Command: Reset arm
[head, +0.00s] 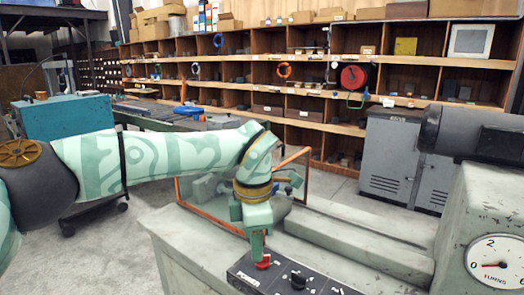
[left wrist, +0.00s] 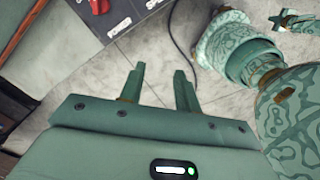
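My left gripper (head: 257,248) points down in the head view, above the front of a grey-green machine (head: 190,240) and its dark control panel (head: 290,278). In that view it overlaps a red switch knob (head: 263,263). In the left wrist view its two fingers (left wrist: 157,88) are apart, with only floor showing between them. The red knob (left wrist: 98,6) is at that view's top edge, clear of the fingers. A patterned green arm of mine (left wrist: 290,110) is at the right there. A small green gripper-like part (left wrist: 295,22) shows at the top right, too small to read.
An orange-framed clear guard (head: 205,195) stands on the machine beside my left gripper. A dial gauge (head: 496,262) and a dark motor (head: 470,130) are at the right. A teal box (head: 65,118) is behind my arm. Shelves and grey cabinets (head: 400,160) line the back; floor between is open.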

